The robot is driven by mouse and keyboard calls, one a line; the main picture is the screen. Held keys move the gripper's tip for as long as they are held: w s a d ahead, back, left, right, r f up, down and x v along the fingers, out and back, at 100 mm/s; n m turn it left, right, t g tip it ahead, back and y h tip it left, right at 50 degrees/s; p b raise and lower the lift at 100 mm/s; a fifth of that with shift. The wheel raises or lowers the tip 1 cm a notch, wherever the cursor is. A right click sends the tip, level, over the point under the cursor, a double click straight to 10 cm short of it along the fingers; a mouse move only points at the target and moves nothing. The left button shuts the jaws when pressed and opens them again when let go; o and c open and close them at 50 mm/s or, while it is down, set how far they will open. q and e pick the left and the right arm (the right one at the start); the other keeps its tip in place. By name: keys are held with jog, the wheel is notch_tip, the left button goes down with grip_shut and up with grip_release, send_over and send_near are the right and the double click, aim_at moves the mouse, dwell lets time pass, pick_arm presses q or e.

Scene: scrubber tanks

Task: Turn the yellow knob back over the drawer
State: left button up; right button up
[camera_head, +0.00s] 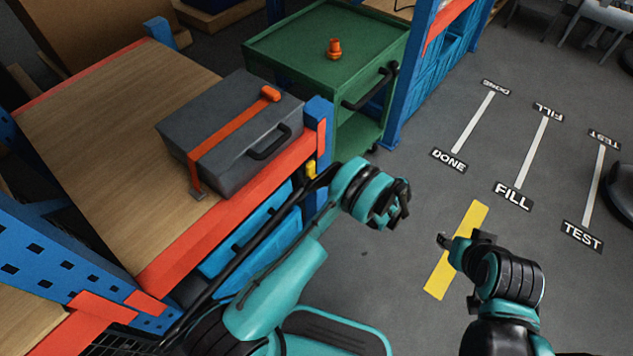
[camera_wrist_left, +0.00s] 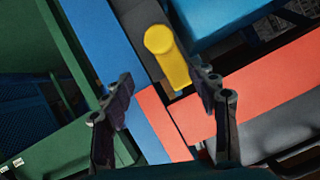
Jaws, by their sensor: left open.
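The yellow knob (camera_head: 311,169) sits on the front of the shelf unit by the blue corner post, above the blue drawer (camera_head: 250,229). My right gripper (camera_head: 461,241) hangs over the floor, away from the shelf.
A grey case (camera_head: 222,125) with an orange strap lies on the wooden shelf top (camera_head: 100,130). A green cart (camera_head: 290,45) carrying an orange part (camera_head: 334,49) stands behind the post. Open floor with lettered lanes (camera_head: 525,160) lies to the right.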

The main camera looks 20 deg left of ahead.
aim_at(318, 182)
pick_arm(q)
jog(key=shift+n+y, duration=0.3)
jog(key=shift+n, duration=0.2)
jog(key=a+f+b, duration=0.2)
jog(key=a+f, duration=0.3)
jog(key=f, duration=0.1)
jog(key=shift+a, duration=0.4)
jog(key=shift+w+a+f+b, duration=0.1)
jog(key=shift+w+a+b, duration=0.15)
jog(key=shift+a, duration=0.3)
